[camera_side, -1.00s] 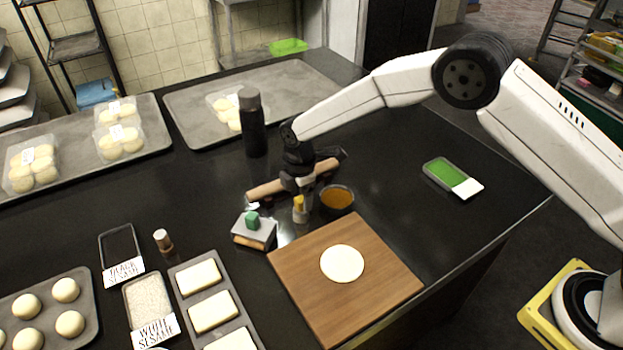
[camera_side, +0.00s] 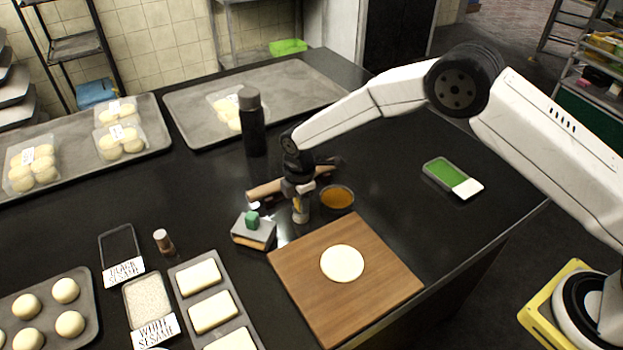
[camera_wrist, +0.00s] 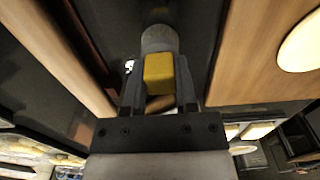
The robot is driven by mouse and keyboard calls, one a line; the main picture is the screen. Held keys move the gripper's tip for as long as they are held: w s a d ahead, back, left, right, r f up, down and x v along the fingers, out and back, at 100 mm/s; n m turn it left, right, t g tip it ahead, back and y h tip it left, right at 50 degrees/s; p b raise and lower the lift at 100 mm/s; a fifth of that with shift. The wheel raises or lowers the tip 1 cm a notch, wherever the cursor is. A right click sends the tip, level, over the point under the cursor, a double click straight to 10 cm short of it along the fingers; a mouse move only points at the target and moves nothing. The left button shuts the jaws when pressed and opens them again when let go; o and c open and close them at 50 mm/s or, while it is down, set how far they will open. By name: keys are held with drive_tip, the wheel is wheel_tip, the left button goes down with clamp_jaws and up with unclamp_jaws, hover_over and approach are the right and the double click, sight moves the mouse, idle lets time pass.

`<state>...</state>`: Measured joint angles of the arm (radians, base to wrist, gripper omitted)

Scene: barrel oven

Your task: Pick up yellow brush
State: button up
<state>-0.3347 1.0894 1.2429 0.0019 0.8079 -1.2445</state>
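The yellow-topped brush (camera_side: 298,211) stands upright on the dark counter, between the small grey box and the bowl of amber liquid. My gripper (camera_side: 298,198) points down over it and hides much of its top in the side view. In the wrist view, the brush's yellow end (camera_wrist: 159,74) lies between the two fingers of my gripper (camera_wrist: 159,82). The fingers look open, with a narrow gap on each side of the yellow end.
A rolling pin (camera_side: 264,190) lies just behind my gripper. The amber bowl (camera_side: 337,198) is close on the right. The grey box with a green knob (camera_side: 255,230) is close on the left. A wooden board with dough (camera_side: 390,287) lies in front. A dark bottle (camera_side: 252,125) stands behind.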

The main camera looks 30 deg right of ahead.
drive_tip(key=shift+r, duration=0.15)
clamp_jaws()
drive_tip(key=shift+r, duration=0.45)
wheel_tip(320, 180, up, 2)
drive_tip(key=s+d+r, duration=0.4)
drive_tip(key=s+r, duration=0.5)
drive_tip(key=s, duration=0.4)
drive_tip(key=shift+s+r, duration=0.2)
drive_tip(key=shift+r, duration=0.2)
